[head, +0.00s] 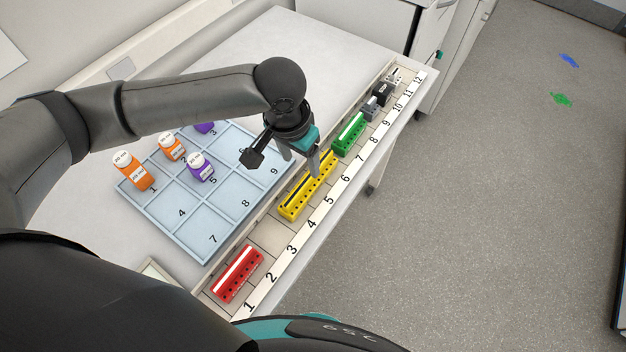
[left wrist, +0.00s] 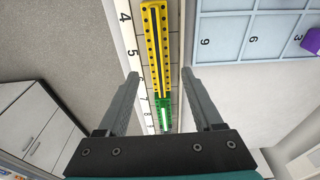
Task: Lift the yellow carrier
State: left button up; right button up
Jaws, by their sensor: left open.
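The yellow carrier (head: 308,187) is a long block with holes along its side, lying in the numbered rack near labels 4 to 6. In the left wrist view the yellow carrier (left wrist: 155,45) runs lengthwise ahead of the fingers, with the green carrier (left wrist: 163,113) at its end. My left gripper (head: 301,164) is over the far part of the yellow carrier, its fingers apart and nothing between them clearly held. In the left wrist view the left gripper (left wrist: 160,75) is wide open. The fingers partly hide the yellow carrier in the head view. My right gripper is not in view.
The rack also holds a red carrier (head: 238,273), a green carrier (head: 349,134) and grey and black blocks (head: 376,102). A blue numbered tray (head: 180,232) beside the rack holds orange bottles (head: 133,171) and purple bottles (head: 201,167). The table's far end is clear.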

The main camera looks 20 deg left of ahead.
aim_at(309, 176)
pick_arm(q)
jog(key=f, duration=0.3)
jog(key=w+f, duration=0.1)
jog(key=f, duration=0.2)
jog(key=w+d+f+b, duration=0.1)
jog(key=f, duration=0.2)
jog(key=shift+f, duration=0.4)
jog(key=shift+c, duration=0.4)
jog(key=shift+w, duration=0.1)
grip_shut()
